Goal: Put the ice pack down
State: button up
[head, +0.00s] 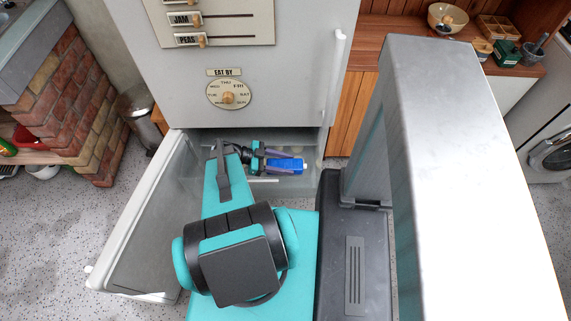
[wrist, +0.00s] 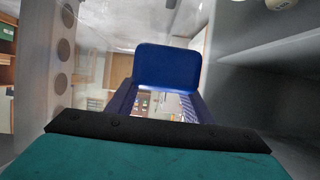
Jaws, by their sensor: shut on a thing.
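The ice pack (head: 288,166) is a small bright blue block in the head view, inside the open lower compartment of the fridge (head: 302,185). My gripper (head: 272,163) is shut on it, with purple-blue fingers at its near end. In the wrist view the ice pack (wrist: 167,67) is a dark blue rounded slab across the ends of the fingers. I cannot tell whether its underside touches a surface.
The fridge door (head: 140,215) stands open on the left of my arm. A pale shelf wall (wrist: 275,65) is close on the right in the wrist view. A wooden counter (head: 410,28) with a bowl (head: 447,17) is at the back right. A brick plinth (head: 85,110) stands left.

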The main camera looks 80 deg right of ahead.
jog(key=shift+f+b, duration=0.5)
jog(key=shift+b, duration=0.45)
jog(key=o, duration=1.3)
jog(key=shift+r+p, duration=0.25)
jog(key=shift+p, duration=0.25)
jog(key=shift+r+p, duration=0.45)
jog(key=shift+p, duration=0.3)
jog(key=b+v, duration=0.2)
jog(key=v, duration=1)
